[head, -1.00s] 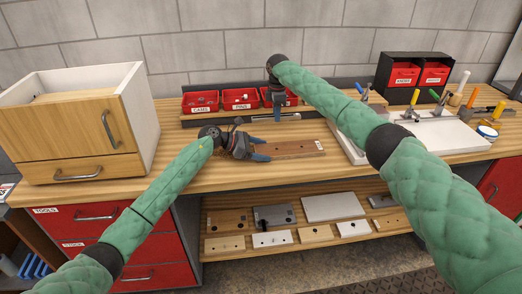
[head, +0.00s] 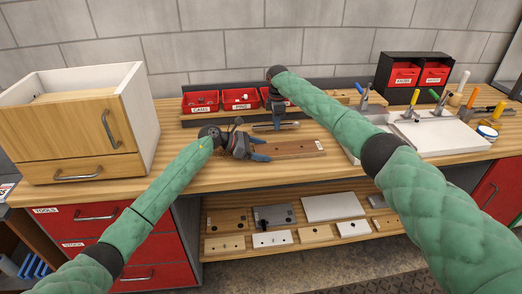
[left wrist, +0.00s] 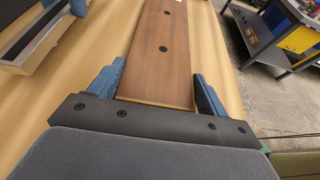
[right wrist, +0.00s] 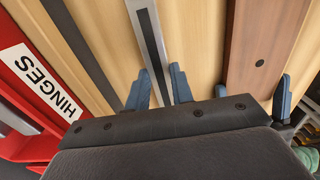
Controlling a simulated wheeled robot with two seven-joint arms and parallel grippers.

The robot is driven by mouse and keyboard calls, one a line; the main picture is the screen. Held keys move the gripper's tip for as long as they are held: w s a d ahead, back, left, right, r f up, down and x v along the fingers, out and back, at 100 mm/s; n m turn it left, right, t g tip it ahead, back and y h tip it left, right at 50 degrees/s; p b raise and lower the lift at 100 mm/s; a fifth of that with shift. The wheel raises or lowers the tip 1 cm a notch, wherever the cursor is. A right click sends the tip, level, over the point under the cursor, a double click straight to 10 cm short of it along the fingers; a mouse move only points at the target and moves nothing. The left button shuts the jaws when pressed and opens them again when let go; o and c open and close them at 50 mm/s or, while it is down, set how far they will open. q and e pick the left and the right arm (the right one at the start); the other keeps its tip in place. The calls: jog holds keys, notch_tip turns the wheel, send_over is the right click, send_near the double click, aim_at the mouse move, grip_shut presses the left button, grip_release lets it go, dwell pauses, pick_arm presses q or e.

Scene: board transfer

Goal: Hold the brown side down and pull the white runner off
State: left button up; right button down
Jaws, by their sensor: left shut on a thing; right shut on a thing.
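The brown side (head: 290,148) lies flat on the bench, a long board with dark holes. My left gripper (head: 258,150) is shut across its left end, one finger along each long edge, as the left wrist view shows on the brown side (left wrist: 163,65). The runner (head: 272,127), a pale grey-white strip with a black line along it, is apart from the brown side, behind it. My right gripper (right wrist: 160,90) is shut on the runner (right wrist: 148,35). Whether the runner touches the bench I cannot tell.
Red bins (head: 200,102) stand behind on a rack; a HINGES label (right wrist: 40,82) shows close by in the right wrist view. A white board with clamps (head: 435,133) is to the right, a drawer cabinet (head: 75,125) to the left. Bench in front is clear.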

jog(key=shift+f, duration=0.6)
jog(key=c, duration=1.1)
grip_release()
jog(key=shift+r, duration=0.15)
notch_tip(320, 180, up, 12)
jog(key=shift+f, duration=0.15)
